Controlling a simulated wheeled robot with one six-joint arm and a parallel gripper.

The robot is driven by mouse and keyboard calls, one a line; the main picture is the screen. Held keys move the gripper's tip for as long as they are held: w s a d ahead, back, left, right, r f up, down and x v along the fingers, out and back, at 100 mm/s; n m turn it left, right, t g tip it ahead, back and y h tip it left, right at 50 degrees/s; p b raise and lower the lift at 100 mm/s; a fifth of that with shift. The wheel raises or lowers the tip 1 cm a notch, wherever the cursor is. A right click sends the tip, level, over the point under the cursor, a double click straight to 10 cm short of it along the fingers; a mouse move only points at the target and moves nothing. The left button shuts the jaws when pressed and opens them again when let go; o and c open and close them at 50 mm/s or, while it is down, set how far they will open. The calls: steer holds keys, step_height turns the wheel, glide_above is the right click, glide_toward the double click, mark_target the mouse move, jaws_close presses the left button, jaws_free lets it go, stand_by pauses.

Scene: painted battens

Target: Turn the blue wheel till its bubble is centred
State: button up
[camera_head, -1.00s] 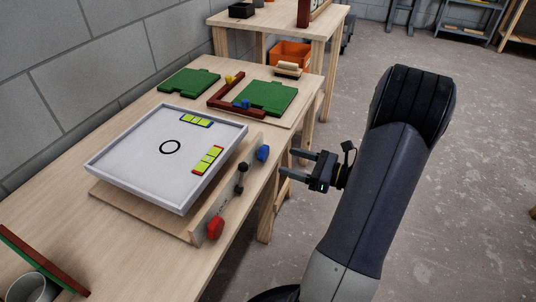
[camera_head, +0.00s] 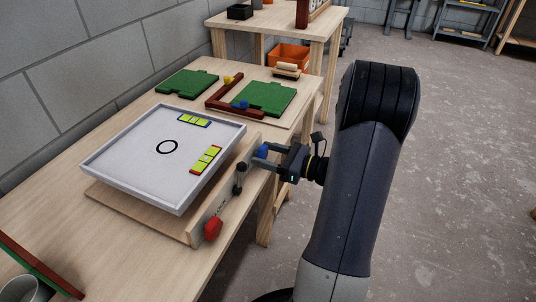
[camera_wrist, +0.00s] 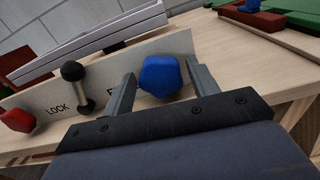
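The blue wheel (camera_wrist: 161,76) is on the front panel of the levelling table, at its right end. My gripper (camera_wrist: 162,86) is open, with one finger on each side of the blue wheel in the wrist view; I cannot tell whether they touch it. In the head view my gripper (camera_head: 268,158) reaches the blue wheel (camera_head: 262,151) from the right. Two yellow-green bubble vials lie on the white tray (camera_head: 130,165): a blue-ended vial (camera_head: 194,120) at the back and a red-ended vial (camera_head: 207,160) at the right. Their bubbles are too small to judge.
A red wheel (camera_head: 213,229) and a black-knobbed lever (camera_head: 239,178) are on the same panel; "LOCK" is lettered by the lever. Green boards (camera_head: 264,97) and a dark red angled piece (camera_head: 225,98) lie behind. A grey cup (camera_head: 24,289) stands at the front left.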

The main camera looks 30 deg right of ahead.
steer(key=c, duration=0.7)
steer(key=m+p, duration=0.1)
steer(key=p, duration=0.1)
steer(key=shift+r+p, duration=0.25)
steer(key=shift+p, duration=0.15)
steer(key=shift+c, duration=0.2)
steer(key=shift+m+p, duration=0.6)
steer(key=shift+p, duration=0.2)
steer(key=shift+f+m+p, duration=0.25)
steer(key=shift+m+p, duration=0.05)
steer(key=shift+m, duration=0.1)
steer(key=o, duration=1)
steer(key=p+v, duration=0.1)
steer(key=v, duration=0.9)
steer(key=shift+s+d+p, duration=0.3)
steer(key=shift+p, duration=0.05)
